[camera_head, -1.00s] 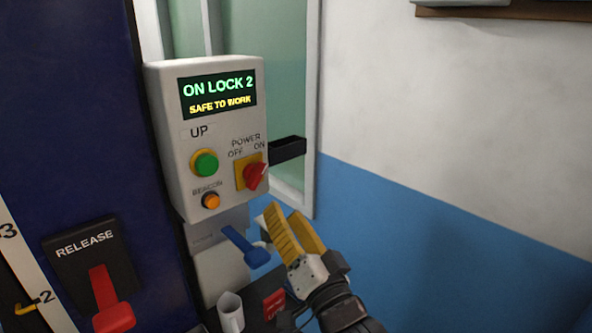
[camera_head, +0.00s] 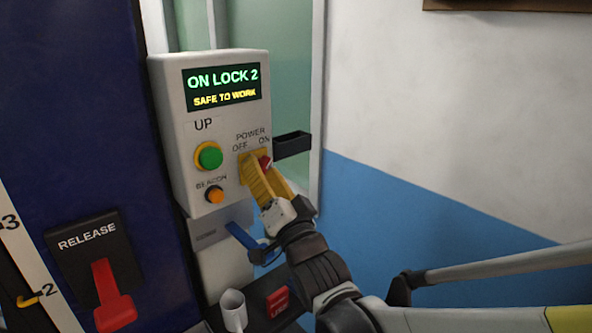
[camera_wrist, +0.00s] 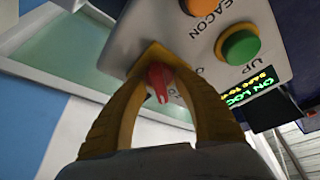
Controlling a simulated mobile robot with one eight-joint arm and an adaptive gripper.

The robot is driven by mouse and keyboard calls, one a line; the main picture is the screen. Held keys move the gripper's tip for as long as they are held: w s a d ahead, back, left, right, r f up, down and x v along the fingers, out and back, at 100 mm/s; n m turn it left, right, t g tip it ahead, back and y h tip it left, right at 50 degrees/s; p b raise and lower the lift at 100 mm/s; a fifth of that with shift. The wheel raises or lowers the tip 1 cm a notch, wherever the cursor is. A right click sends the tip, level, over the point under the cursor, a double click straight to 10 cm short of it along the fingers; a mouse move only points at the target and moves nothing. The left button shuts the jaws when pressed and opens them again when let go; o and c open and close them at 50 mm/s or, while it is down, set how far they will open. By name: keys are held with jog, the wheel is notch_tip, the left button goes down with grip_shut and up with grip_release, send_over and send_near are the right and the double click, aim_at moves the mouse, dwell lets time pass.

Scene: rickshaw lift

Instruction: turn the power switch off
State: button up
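The grey control box (camera_head: 177,130) has a red rotary power switch (camera_head: 265,163) on its right side, with OFF and ON printed above it. My gripper (camera_head: 258,168) is at the switch, its yellow fingers in front of the switch's yellow plate. In the wrist view my gripper (camera_wrist: 157,62) has a finger on each side of the red knob (camera_wrist: 158,80), with gaps between knob and fingers. It is open around the knob. The knob's pointer is partly hidden in the head view, so its exact angle is unclear.
The green UP button (camera_head: 211,156) and orange beacon button (camera_head: 214,195) are left of the switch. The display (camera_head: 222,86) reads ON LOCK 2, SAFE TO WORK. A red release lever (camera_head: 108,290) is at lower left.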

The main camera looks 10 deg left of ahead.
jog(key=shift+c, duration=0.4)
jog(key=c, duration=0.6)
jog(key=shift+s, duration=0.1)
grip_shut()
jog(key=shift+d+r, duration=0.1)
